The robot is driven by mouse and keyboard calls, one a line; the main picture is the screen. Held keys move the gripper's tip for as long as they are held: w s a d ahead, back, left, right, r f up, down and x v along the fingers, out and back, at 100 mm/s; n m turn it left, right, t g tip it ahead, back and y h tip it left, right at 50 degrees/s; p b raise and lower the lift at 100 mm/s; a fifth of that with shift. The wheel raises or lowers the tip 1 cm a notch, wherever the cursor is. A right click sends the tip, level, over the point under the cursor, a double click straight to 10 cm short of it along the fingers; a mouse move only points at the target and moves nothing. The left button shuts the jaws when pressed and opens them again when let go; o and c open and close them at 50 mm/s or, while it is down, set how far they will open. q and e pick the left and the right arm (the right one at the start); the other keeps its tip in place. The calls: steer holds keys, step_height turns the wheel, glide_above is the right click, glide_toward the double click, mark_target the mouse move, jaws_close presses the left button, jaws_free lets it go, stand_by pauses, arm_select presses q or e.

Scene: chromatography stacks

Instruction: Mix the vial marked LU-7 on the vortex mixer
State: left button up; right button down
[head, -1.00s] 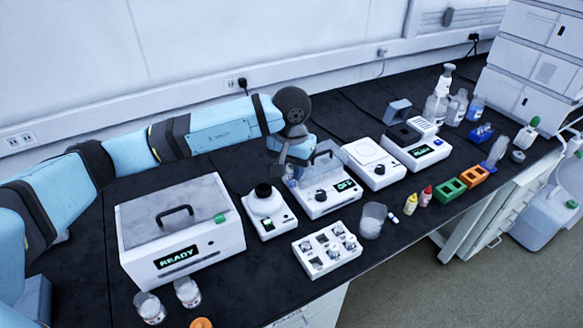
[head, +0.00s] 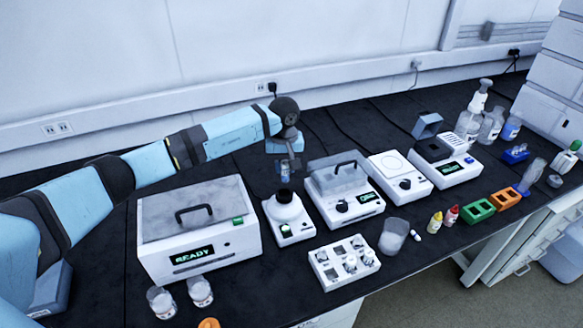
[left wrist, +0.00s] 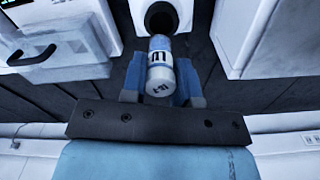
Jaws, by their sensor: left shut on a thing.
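My left gripper (head: 285,163) is shut on a small clear vial (head: 285,170) with a white cap. In the left wrist view the vial (left wrist: 160,66) sits between the blue fingers, its cap toward the camera; its cap lettering appears upside down and looks like LU-7. The vortex mixer (head: 289,217) is the small white unit with a black cup on top. The vial is held above that cup, apart from it in the head view. The cup (left wrist: 161,17) shows just beyond the vial in the left wrist view. My right gripper is out of view.
A white lidded box reading READY (head: 197,228) stands left of the mixer, and a lidded unit (head: 345,192) close on its right. A white vial rack (head: 343,279) and a clear beaker (head: 393,235) are in front. Bare black bench lies behind the mixer.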

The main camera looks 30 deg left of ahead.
mark_target(284, 181)
arm_select(q)
steer(key=shift+w+a+f, duration=0.2)
steer(key=shift+a+f, duration=0.05)
steer(key=shift+f, duration=0.1)
steer(key=shift+f+b, duration=0.75)
steer(key=shift+f, duration=1.25)
steer(key=shift+b, duration=0.55)
steer(key=shift+f, duration=0.15)
steer(key=shift+f+b, duration=0.75)
